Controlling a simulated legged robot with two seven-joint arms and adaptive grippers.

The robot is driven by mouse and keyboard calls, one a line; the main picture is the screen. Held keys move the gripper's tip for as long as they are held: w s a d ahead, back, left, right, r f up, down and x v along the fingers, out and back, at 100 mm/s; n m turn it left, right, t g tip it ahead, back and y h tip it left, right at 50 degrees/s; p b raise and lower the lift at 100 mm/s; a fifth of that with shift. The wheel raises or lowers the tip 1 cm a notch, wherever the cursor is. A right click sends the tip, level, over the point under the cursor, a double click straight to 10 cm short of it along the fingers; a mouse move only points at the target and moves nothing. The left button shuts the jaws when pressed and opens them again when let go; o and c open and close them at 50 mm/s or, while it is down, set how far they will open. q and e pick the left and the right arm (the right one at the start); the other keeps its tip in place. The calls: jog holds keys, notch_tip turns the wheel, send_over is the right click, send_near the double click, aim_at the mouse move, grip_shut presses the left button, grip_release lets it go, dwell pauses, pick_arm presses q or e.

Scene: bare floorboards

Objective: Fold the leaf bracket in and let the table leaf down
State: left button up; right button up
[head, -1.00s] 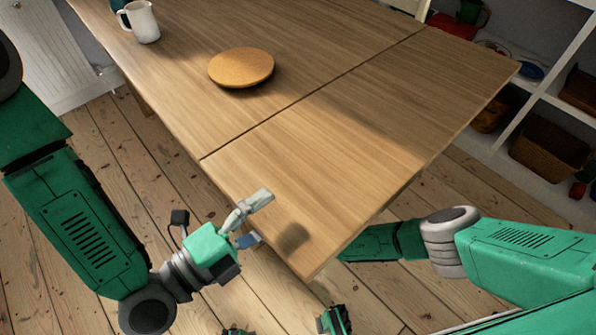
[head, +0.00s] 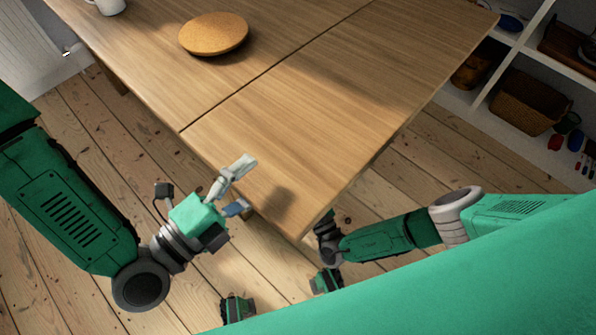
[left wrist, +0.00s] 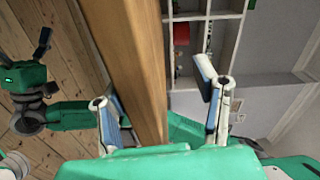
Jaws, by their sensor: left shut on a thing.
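The table leaf (head: 330,100) is the near section of the wooden table, level with the main top (head: 150,60) beyond a dark seam. My left gripper (head: 236,188) is at the leaf's near left edge, one finger above the leaf and the other lower beside its edge. It is shut on the leaf. In the left wrist view the leaf (left wrist: 138,60) runs as a thick wooden band between the fingers (left wrist: 160,105). My right arm reaches in from the right, its far end passing behind the leaf's near corner; its gripper is hidden. The leaf bracket is not visible.
A round wooden board (head: 213,34) and a white mug (head: 108,5) stand on the main top. White shelves with a wicker basket (head: 528,103) stand at the right. Bare floorboards (head: 90,130) lie clear left of the table.

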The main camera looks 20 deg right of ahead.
pick_arm(q)
jog(key=shift+d+r, duration=0.1)
jog(key=shift+r, duration=0.15)
jog(key=o, duration=1.4)
jog(key=shift+f, duration=0.1)
jog(key=shift+s+d+f+m+b, duration=0.15)
jog(key=shift+f+m+b, duration=0.5)
jog(key=shift+f, duration=0.35)
jog(key=shift+s+f+m+b, duration=0.1)
jog(key=shift+f+m+b, duration=0.5)
jog(key=shift+f, duration=0.35)
jog(key=shift+w+f+m+b, duration=0.15)
jog(key=shift+f+m+b, duration=1.1)
jog(key=shift+f, duration=0.7)
